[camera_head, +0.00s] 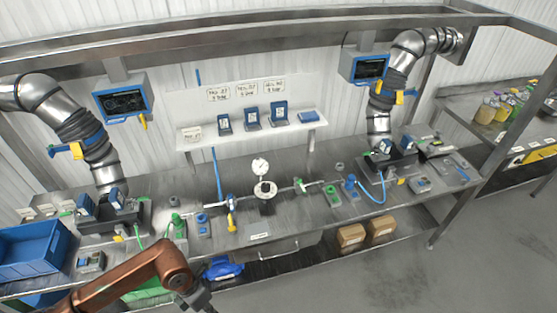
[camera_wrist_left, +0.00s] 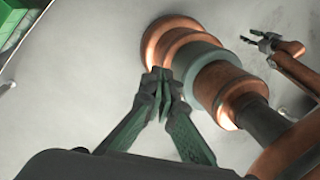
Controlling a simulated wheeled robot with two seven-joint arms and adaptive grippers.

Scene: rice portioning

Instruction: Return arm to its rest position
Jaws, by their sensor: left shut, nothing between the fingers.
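My left arm, copper-coloured, comes in at the lower left of the head view, and its dark gripper (camera_head: 200,300) is at the bottom edge, in front of the bench. In the left wrist view the left gripper (camera_wrist_left: 160,82) has its two green-grey fingers together at the tips, with nothing between them. Behind the fingers are copper and grey parts of my own body, above a pale floor. My right gripper (camera_wrist_left: 260,42) shows small at the upper right of the wrist view. It is too small to tell whether it is open or shut.
A long metal workbench (camera_head: 300,222) carries valves, a gauge (camera_head: 260,167) and small devices. A blue crate (camera_head: 35,250) stands at its left end. Two cardboard boxes (camera_head: 351,236) sit on the lower shelf. Two ducts hang over the bench. The floor (camera_head: 400,285) at right is clear.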

